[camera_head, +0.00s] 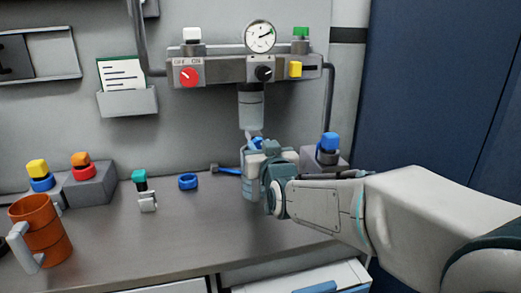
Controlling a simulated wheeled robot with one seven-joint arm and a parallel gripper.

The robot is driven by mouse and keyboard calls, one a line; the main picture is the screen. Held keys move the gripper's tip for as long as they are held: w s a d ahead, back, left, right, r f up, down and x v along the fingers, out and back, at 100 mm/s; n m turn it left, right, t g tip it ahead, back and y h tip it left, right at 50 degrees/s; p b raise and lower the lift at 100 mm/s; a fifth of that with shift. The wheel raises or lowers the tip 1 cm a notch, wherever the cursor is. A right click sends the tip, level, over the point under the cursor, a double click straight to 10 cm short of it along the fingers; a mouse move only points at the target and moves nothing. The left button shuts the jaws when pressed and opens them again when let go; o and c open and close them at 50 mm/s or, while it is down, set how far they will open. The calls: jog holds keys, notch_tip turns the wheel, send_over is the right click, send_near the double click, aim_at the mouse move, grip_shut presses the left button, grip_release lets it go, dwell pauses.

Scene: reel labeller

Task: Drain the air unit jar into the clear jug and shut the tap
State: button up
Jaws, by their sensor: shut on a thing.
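The air unit jar (251,108) is a grey, see-through cup hanging under the wall-mounted air unit. A small blue tap (256,142) shows just below it. The clear jug (249,187) appears upright on the bench under the jar, its right side hidden by my gripper. My gripper (262,151) comes in from the right, with its fingers at tap height, above the jug. It looks shut on the blue tap, though the fingers hide much of the contact. I cannot tell the tap's position or the liquid levels.
The air unit (222,72) carries a gauge (260,36), a red knob (188,76) and a yellow part (295,69). An orange mug (45,238) stands at left. A blue ring (188,181) and a blue-handled tool (226,170) lie left of the jug. The front bench is clear.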

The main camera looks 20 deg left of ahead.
jog(key=n+b, duration=0.1)
jog(key=n, duration=0.2)
jog(key=shift+f, duration=0.1)
jog(key=n+b, duration=0.1)
jog(key=n, duration=0.8)
jog(key=shift+n, duration=1.9)
jog(key=o, duration=1)
jog(key=shift+c, duration=0.2)
